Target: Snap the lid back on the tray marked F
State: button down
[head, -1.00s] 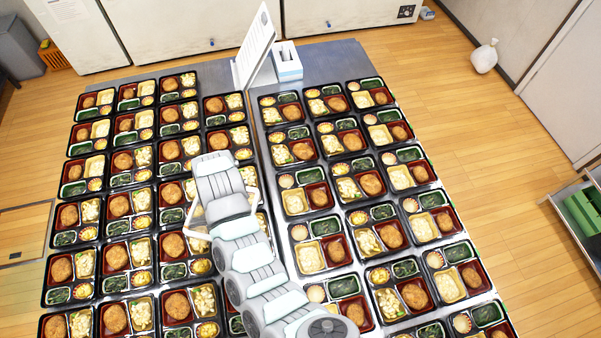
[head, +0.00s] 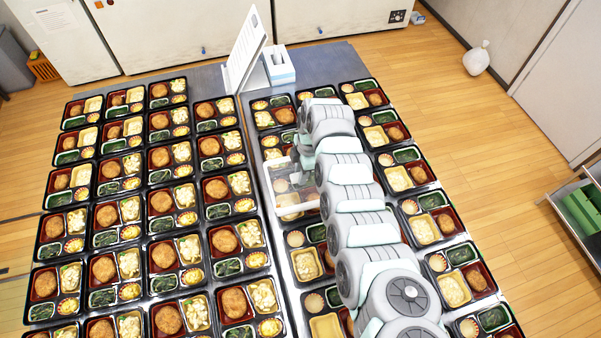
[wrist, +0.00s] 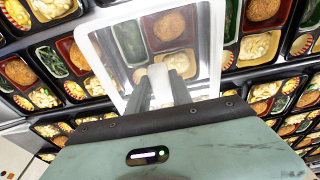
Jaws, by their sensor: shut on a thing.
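A clear lid with a pale rim (head: 304,208) hangs from my gripper (head: 300,177) over the left part of the right-hand block of trays. In the wrist view the two fingers of my gripper (wrist: 163,82) are shut on the lid (wrist: 110,62). Food in a tray shows through the lid, which appears held above the trays and turned relative to them. I cannot make out an F mark on any tray, so I cannot tell which tray is F. My arm hides several trays in the right-hand block.
Filled open black trays stand closely packed in a left block (head: 163,212) and a right block, with a narrow bare strip between. A tilted white panel (head: 247,50) and a white box (head: 279,66) stand at the table's far end.

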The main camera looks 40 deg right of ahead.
jog(key=shift+f+b, duration=2.15)
jog(key=shift+f, duration=0.7)
jog(key=shift+d+f, duration=0.1)
jog(key=shift+f, duration=0.25)
jog(key=shift+f, duration=0.1)
jog(key=shift+f+b, duration=1)
jog(key=shift+f, duration=0.1)
jog(key=c, duration=0.5)
grip_release()
